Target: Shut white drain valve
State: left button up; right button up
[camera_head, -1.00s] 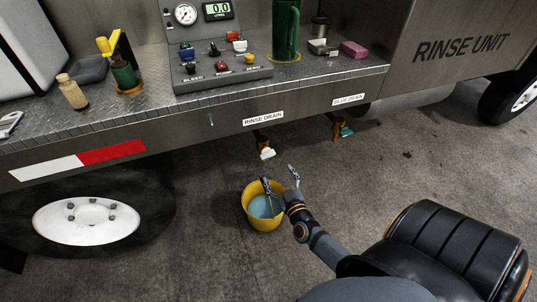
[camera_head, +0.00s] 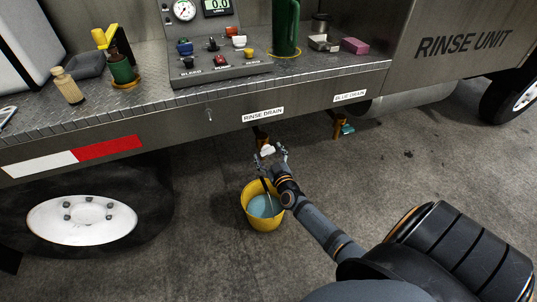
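The white drain valve handle (camera_head: 267,149) sits on a brass fitting (camera_head: 261,134) under the deck edge, below the RINSE DRAIN label (camera_head: 263,115). My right gripper (camera_head: 271,152) is just below and around the white handle, its two fingers spread apart to either side. I cannot tell whether a finger touches the handle. A yellow bucket (camera_head: 249,213) with bluish liquid stands on the floor under the valve, partly behind my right wrist. My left gripper is not in view.
A second drain with a teal handle (camera_head: 347,129) hangs to the right under the BLUE DRAIN label (camera_head: 349,97). The metal deck (camera_head: 150,101) overhangs the valves. A wheel (camera_head: 82,220) stands at left. The floor at right is open.

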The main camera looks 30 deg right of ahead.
jog(key=c, duration=1.1)
jog(key=shift+r+m+p, duration=0.1)
jog(key=shift+m+p, duration=0.25)
jog(key=shift+m, duration=0.55)
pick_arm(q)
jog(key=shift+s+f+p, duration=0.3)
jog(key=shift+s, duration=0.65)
pick_arm(e)
jog(key=shift+m, duration=1)
jog(key=o, duration=1.2)
